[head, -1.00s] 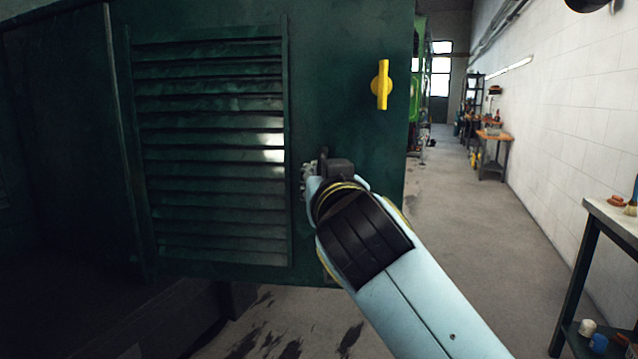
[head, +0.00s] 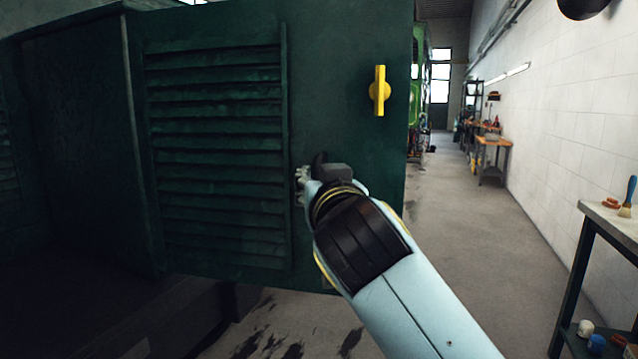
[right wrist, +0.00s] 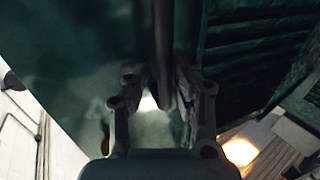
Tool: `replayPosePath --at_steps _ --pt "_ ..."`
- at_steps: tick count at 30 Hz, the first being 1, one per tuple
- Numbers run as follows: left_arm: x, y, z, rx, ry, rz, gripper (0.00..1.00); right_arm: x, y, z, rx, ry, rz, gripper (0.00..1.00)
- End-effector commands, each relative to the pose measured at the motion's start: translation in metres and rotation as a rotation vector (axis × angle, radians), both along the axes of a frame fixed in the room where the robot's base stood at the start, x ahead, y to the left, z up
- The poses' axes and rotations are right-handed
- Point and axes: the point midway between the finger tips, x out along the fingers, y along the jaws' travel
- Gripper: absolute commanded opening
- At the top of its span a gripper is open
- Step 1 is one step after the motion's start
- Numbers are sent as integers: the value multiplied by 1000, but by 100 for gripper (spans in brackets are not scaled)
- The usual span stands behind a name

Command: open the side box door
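The side box door (head: 345,40) is a dark green panel with louvred slats on its left part. A yellow latch (head: 379,91) on its upper right stands upright. My right gripper (head: 318,170) is at the door's face, below and left of the latch. In the right wrist view its fingers (right wrist: 163,92) lie on both sides of a dark upright handle bar (right wrist: 163,45) and appear closed on it. In the head view my wrist hides most of the bar. My left gripper is not in view.
A workbench (head: 612,217) stands at the right, with a brush on top. A white tiled wall (head: 570,110) runs along the right. Bare floor (head: 470,235) lies open between the door and wall. A farther bench (head: 494,142) stands down the aisle.

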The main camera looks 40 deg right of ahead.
Motion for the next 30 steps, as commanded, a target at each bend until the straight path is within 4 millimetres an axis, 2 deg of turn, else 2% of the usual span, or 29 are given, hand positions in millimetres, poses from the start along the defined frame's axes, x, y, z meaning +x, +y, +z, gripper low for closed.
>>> replayPosePath --at_steps 3,10,13,24,30 --pt "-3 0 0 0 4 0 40 0 0 0 1 1 1 36" --pt "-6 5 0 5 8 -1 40 0 0 1 1 -1 1 36" --pt "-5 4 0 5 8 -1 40 1 0 9 4 -3 0 36" --pt "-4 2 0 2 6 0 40 0 0 79 1 -5 1 36" --pt "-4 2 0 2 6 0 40 0 0 98 2 -1 0 36"
